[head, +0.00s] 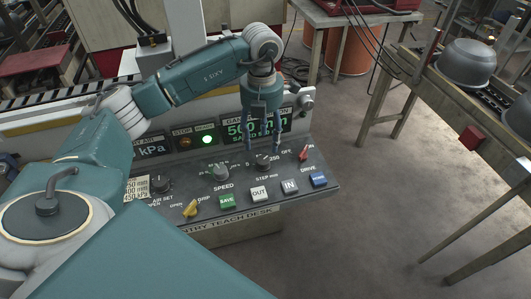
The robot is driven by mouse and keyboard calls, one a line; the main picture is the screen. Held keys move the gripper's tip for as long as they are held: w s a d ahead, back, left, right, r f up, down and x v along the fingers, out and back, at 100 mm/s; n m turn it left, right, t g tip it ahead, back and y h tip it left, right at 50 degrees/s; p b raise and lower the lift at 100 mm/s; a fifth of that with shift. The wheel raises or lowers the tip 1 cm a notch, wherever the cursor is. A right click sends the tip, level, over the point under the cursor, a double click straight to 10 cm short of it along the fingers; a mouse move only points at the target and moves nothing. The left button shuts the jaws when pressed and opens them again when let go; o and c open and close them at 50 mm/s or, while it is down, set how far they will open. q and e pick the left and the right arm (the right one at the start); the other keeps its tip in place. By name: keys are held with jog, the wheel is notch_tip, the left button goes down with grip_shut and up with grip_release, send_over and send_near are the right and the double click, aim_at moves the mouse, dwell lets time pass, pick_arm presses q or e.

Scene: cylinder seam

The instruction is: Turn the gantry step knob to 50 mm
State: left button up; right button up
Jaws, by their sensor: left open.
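The gantry step knob (263,161) is a dark round knob on the sloping top of the grey teach desk (235,208), above the printed words "STEP mm". Its pointer setting is too small to read. My left gripper (263,150) comes down from above with its blue-tipped fingers apart, one on each side of the knob. I cannot tell whether the fingers touch it. A display (243,127) behind the gripper shows green figures that the gripper partly covers. My right gripper is not in view.
A bench with metal bowls (466,62) stands right. Floor between is clear.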

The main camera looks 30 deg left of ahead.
aim_at(263, 159)
pick_arm(q)
notch_tip(263, 159, down, 3)
jog(key=shift+s+f+p, duration=0.15)
jog(key=shift+f+p, duration=0.05)
jog(key=shift+p, duration=0.25)
jog(key=shift+f, duration=0.95)
jog(key=f, duration=0.2)
jog(key=f+p, duration=0.1)
jog(key=shift+w+f, duration=0.2)
jog(key=shift+w, duration=0.05)
jog(key=c, duration=1.2)
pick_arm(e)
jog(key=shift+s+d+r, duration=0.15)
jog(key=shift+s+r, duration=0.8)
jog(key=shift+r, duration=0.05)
